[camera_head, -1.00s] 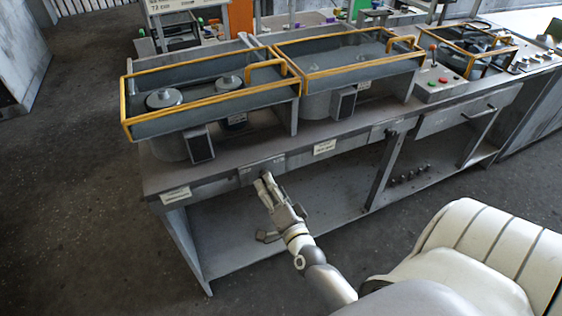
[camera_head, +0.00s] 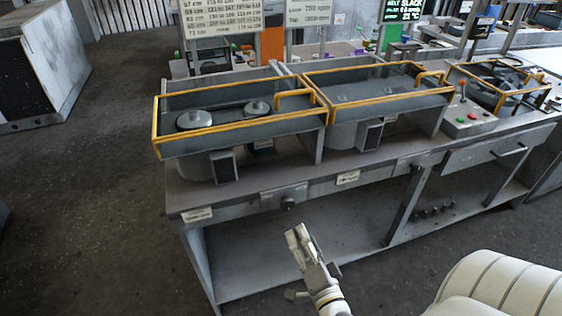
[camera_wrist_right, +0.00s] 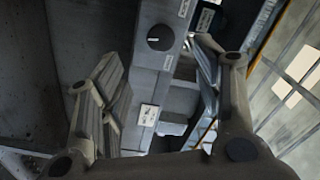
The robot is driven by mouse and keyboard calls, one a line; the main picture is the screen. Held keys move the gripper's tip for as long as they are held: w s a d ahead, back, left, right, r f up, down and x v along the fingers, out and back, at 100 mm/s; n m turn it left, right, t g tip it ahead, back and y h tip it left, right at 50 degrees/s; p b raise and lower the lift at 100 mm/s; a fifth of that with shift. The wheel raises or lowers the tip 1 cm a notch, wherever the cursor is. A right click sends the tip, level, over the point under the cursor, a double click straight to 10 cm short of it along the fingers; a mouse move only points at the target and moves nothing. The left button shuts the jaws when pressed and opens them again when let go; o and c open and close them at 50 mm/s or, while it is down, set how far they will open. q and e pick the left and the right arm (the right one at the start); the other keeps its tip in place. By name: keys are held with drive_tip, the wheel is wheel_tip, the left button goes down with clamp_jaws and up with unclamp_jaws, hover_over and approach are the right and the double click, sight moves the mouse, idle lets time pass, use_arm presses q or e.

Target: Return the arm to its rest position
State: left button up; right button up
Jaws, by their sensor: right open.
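My right gripper (camera_head: 306,243) is in front of the workbench's front edge, low in the head view, with my forearm coming up from the bottom. In the right wrist view my right gripper (camera_wrist_right: 157,62) shows its two fingers spread apart, with nothing between them. A dark round knob (camera_head: 288,203) on the bench's front panel is a little above and beyond the fingertips, apart from them. The knob also shows in the wrist view (camera_wrist_right: 160,38), beyond the fingers. My left gripper is not in view.
The grey workbench (camera_head: 245,202) carries two yellow-railed housings, the left one (camera_head: 240,130) and the middle one (camera_head: 380,85). A control box (camera_head: 466,118) with red and green buttons is at the right. Under the bench is an open shelf (camera_head: 340,245). The floor (camera_head: 95,200) at left is clear.

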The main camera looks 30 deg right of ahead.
drive_tip(key=s+a+f+n+g+y, duration=0.2)
drive_tip(key=s+a+f+n, duration=0.1)
drive_tip(key=f, duration=0.7)
drive_tip(key=s+a+f+n+g+y, duration=0.1)
drive_tip(key=s+a+f+n+g, duration=0.15)
drive_tip(key=f, duration=0.65)
drive_tip(key=s+a+f+n+g+y, duration=0.2)
drive_tip(key=s+a+f+n+g, duration=0.15)
drive_tip(key=f, duration=0.65)
drive_tip(key=s+d+f+n+g, duration=0.1)
drive_tip(key=s+f+n+g, duration=0.3)
drive_tip(key=s+f, duration=0.4)
drive_tip(key=s+d+f+n+g, duration=0.2)
drive_tip(key=s+f, duration=0.6)
drive_tip(key=s, duration=0.8)
drive_tip(key=n+g, duration=0.2)
drive_tip(key=n, duration=0.1)
drive_tip(key=shift+f+h, duration=0.3)
